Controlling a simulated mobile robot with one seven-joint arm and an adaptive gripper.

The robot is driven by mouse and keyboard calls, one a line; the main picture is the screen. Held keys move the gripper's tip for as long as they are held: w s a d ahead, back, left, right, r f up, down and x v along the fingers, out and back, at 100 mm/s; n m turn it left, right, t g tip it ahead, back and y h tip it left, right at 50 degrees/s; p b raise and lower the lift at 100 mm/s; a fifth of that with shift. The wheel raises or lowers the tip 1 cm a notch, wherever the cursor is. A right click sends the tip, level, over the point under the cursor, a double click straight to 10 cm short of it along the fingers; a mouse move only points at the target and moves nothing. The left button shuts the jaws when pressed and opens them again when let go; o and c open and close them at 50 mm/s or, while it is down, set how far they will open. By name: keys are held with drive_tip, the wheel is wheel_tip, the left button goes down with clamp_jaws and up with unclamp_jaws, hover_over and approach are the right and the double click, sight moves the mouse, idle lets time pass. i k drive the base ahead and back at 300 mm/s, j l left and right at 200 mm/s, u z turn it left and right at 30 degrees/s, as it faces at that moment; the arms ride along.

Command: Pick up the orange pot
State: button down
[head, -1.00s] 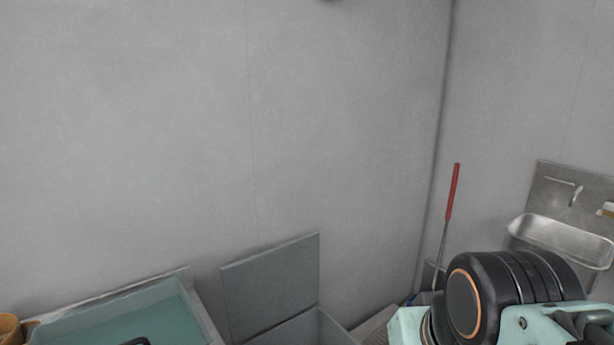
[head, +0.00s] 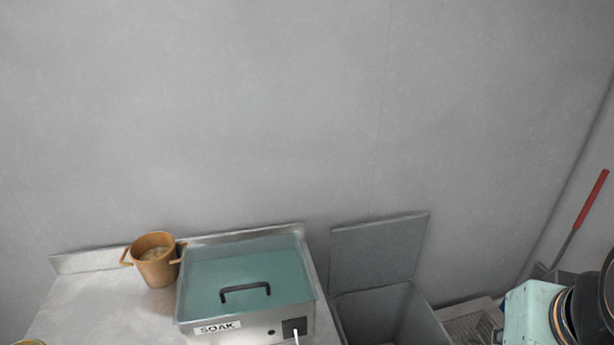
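The orange pot (head: 156,266) stands upright on the metal counter at the lower left of the head view. It has a handle on each side, and something pale shows inside it. It sits just left of the soak tank. Part of my arm shows at the lower right edge, far from the pot. My gripper is not in the picture.
A metal soak tank (head: 246,283) with a teal top and black handle stands on the counter (head: 85,305). An open grey bin (head: 387,314) is right of it. A red-handled tool (head: 590,200) leans at the far right. Bare counter lies in front of the pot.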

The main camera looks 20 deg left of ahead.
sight(155, 255)
drive_tip(key=u, duration=2.1)
drive_tip(key=i+j+u, duration=0.3)
drive_tip(key=i+j, duration=0.05)
